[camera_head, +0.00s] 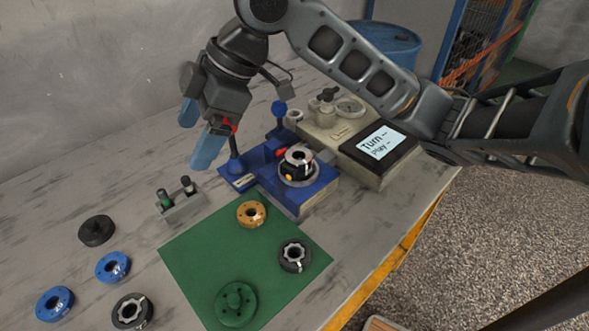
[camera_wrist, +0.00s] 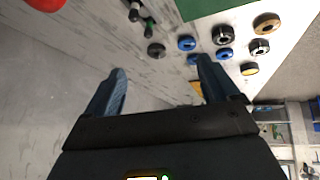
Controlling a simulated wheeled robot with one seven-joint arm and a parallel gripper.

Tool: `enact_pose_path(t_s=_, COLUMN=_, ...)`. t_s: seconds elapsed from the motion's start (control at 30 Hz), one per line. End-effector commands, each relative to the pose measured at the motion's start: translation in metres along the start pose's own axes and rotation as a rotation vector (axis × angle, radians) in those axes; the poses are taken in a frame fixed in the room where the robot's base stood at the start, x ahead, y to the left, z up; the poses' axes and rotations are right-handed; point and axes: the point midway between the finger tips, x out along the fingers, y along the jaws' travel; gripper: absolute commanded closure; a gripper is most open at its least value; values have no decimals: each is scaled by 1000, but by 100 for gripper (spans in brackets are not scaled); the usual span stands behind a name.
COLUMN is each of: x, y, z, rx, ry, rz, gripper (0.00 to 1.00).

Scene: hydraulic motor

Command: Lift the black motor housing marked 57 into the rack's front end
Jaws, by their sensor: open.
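In the head view, one black ring-shaped housing (camera_head: 295,256) lies on the green mat and another (camera_head: 132,312) lies on the table at front left. A black part with a silver centre (camera_head: 298,160) sits in the blue fixture (camera_head: 316,194). No 57 is legible on any of them. A small grey rack (camera_head: 184,208) holding upright dark and green pieces stands left of the fixture; I cannot tell which holder is the task's rack. My gripper (camera_head: 197,130) is open and empty, above the table left of the fixture. Its blue fingers (camera_wrist: 163,82) are apart in the wrist view.
The green mat (camera_head: 200,243) also carries an orange ring (camera_head: 251,214) and a green flanged part (camera_head: 235,303). Blue rings (camera_head: 113,267) and a black disc (camera_head: 97,230) lie left of it. A beige unit with a screen (camera_head: 381,143) stands behind right. The left back tabletop is clear.

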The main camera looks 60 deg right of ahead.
Motion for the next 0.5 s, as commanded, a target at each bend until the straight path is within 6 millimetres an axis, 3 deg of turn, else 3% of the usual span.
enact_pose_path(t_s=0.03, x=-7, y=4, z=31, rx=-11, ry=-105, rz=-11, gripper=12)
enact_pose_path(t_s=0.2, x=-34, y=2, z=109, rx=-15, ry=-378, rz=-84, gripper=12)
enact_pose_path(t_s=0.33, x=-53, y=-2, z=146, rx=-7, ry=-507, rz=-126, gripper=12)
enact_pose_path(t_s=0.5, x=-60, y=-5, z=166, rx=1, ry=-568, rz=-152, gripper=12)
